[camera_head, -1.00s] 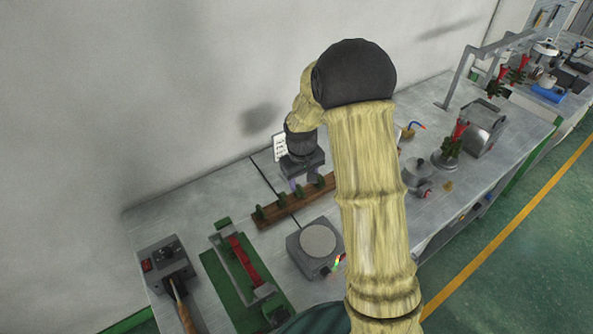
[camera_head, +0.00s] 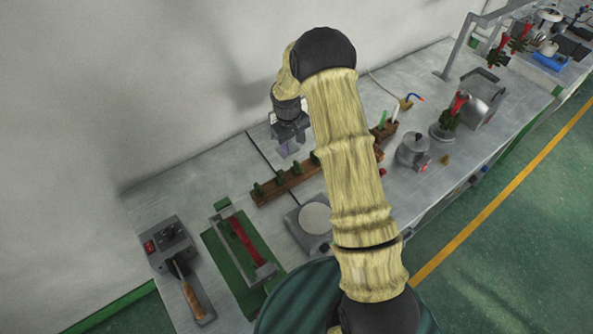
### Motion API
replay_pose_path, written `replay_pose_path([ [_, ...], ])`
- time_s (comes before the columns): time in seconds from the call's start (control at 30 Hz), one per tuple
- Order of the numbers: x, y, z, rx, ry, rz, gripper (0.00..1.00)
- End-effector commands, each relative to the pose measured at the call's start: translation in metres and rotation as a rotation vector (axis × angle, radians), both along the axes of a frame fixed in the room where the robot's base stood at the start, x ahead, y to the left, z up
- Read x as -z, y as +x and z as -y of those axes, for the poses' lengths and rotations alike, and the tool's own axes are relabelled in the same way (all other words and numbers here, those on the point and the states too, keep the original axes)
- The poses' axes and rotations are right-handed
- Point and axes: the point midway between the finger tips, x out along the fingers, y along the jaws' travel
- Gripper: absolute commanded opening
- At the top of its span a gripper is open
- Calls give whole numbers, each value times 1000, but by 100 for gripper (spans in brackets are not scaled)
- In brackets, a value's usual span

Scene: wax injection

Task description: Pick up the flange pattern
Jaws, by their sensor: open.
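A brown wooden rack (camera_head: 270,195) lies on the metal bench and holds several small green pieces (camera_head: 282,178) in a row. I cannot tell which of them, if any, is the flange pattern, as they are too small to make out. My gripper (camera_head: 291,151) points down just behind the rack, toward the wall side, with its fingers apart. It seems to hold nothing. My arm hides the right part of the rack and some of the bench beside it.
In front of the rack stands a grey device with a round plate (camera_head: 315,217). To the left are a green mat with a red-barred tool (camera_head: 243,240) and a control box with a wooden-handled tool (camera_head: 168,243). A lidded pot (camera_head: 412,149) stands right of my arm.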

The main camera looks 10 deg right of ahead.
Motion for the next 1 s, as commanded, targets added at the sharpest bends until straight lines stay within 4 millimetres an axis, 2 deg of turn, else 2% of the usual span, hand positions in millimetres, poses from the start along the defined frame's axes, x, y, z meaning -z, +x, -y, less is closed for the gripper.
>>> replay_pose_path([
  [0.03,15,0,1,0,0,-1,51],
  [0.43,80,3,5,-3,0,0,51],
  [0.57,89,4,5,-5,1,1,51],
  [0.87,89,4,6,-3,0,1,51],
  [1.0,98,4,7,-1,0,0,51],
])
